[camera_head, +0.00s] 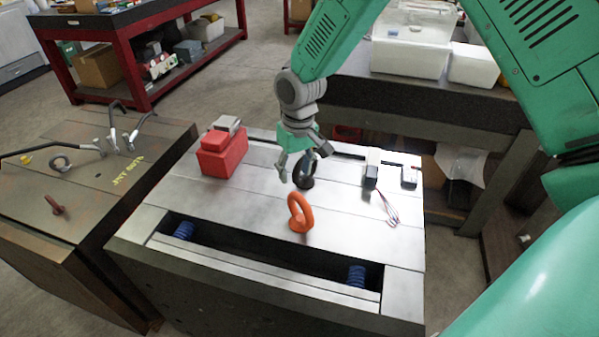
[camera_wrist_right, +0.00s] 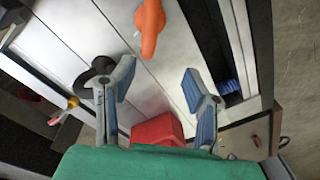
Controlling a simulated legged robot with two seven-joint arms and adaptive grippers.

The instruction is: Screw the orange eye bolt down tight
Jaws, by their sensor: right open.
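The orange eye bolt (camera_head: 300,212) stands on the top plate of the grey mould base (camera_head: 240,215), with its ring upright. In the right wrist view the orange eye bolt (camera_wrist_right: 150,25) shows at the top, beyond the fingertips and apart from them. My right gripper (camera_head: 296,172) is above the plate, behind the orange eye bolt and close to a black ring (camera_head: 305,172). In the right wrist view my right gripper (camera_wrist_right: 157,80) has its fingers spread, with nothing between them. Whether a finger touches the black ring cannot be told. My left gripper is not in view.
A red box (camera_head: 222,155) stands at the plate's back left. A small black and white device (camera_head: 371,168) with wires is at the right. Blue springs (camera_head: 184,231) sit in the front slot. Another mould base (camera_head: 90,190) stands left, bearing hooks and a ring.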

